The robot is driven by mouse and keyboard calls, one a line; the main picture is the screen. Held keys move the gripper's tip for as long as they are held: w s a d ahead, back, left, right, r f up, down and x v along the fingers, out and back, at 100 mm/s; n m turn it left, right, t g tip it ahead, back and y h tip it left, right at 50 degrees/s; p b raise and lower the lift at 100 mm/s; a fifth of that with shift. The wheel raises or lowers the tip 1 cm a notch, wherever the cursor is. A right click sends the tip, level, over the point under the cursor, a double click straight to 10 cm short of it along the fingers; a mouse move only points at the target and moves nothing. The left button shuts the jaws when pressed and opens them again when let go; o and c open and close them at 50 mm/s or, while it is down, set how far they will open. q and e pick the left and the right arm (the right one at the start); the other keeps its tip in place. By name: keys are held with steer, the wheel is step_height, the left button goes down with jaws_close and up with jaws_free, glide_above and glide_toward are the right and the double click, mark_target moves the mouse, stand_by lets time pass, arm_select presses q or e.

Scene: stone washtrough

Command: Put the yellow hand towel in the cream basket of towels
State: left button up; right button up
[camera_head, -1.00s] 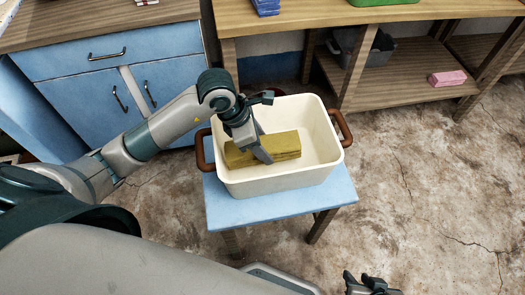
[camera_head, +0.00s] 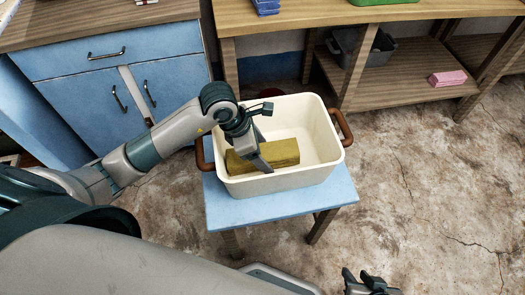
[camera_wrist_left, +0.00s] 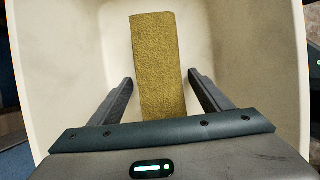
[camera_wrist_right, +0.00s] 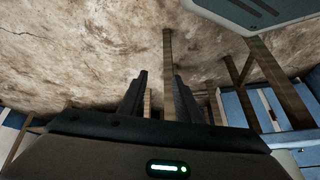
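The yellow towel (camera_head: 275,153), a folded oblong block, lies inside the cream basket (camera_head: 322,128), near its floor. The basket has brown handles and stands on a small blue table. My left gripper (camera_head: 257,160) reaches down into the basket over the towel. In the left wrist view, the towel (camera_wrist_left: 158,60) lies between the open fingers of the left gripper (camera_wrist_left: 161,76), with a gap at each side. No other towel shows in the basket. My right gripper (camera_head: 368,284) is empty at the bottom of the head view; its fingers (camera_wrist_right: 159,76) stand apart.
The blue table (camera_head: 225,213) has a narrow bare strip in front of the basket. A blue cabinet (camera_head: 105,70) stands at the left. A wooden shelf unit (camera_head: 420,90) behind holds a grey bin (camera_head: 365,48) and a pink block (camera_head: 448,78). The floor at the right is clear.

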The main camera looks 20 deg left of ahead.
arm_select(q)
steer(key=v, duration=1.2)
steer(key=shift+p, duration=0.45)
steer(key=shift+w+r, duration=0.1)
steer(key=shift+r, duration=0.05)
